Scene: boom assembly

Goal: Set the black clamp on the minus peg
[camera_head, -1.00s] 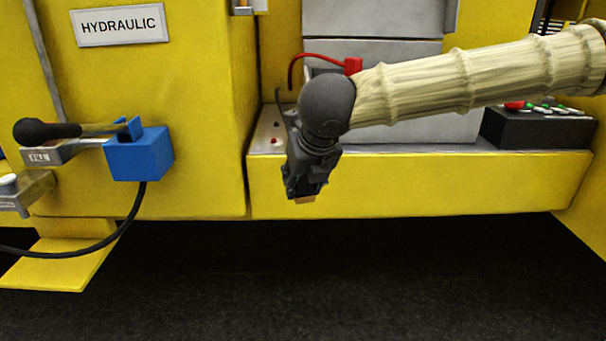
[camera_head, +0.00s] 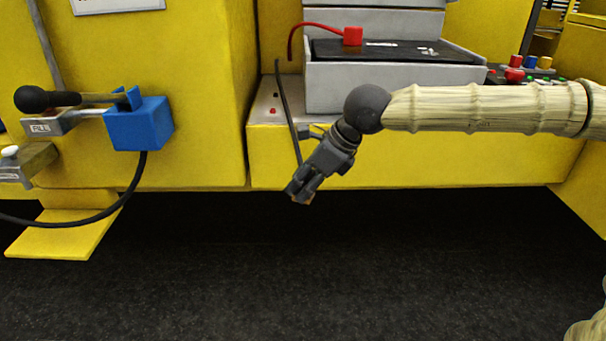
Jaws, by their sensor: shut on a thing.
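My gripper (camera_head: 301,197) hangs tilted down to the left, in front of the yellow ledge and over the dark floor. A black cable (camera_head: 287,110) runs down to it. It is shut on the black clamp, which the fingers mostly hide. The battery (camera_head: 400,50) has a dark top and lies in a grey tray, up and to the right of my gripper. A red clamp (camera_head: 353,36) with a red cable sits at its left end. Small pale marks show toward the right of the battery top, but I cannot make out the minus peg clearly.
The grey tray (camera_head: 390,85) stands on the yellow ledge (camera_head: 420,158). A control panel (camera_head: 530,75) with coloured buttons is right of it. A blue block (camera_head: 140,124) and a black-knobbed lever (camera_head: 52,98) are at the left. The floor (camera_head: 330,270) below is clear.

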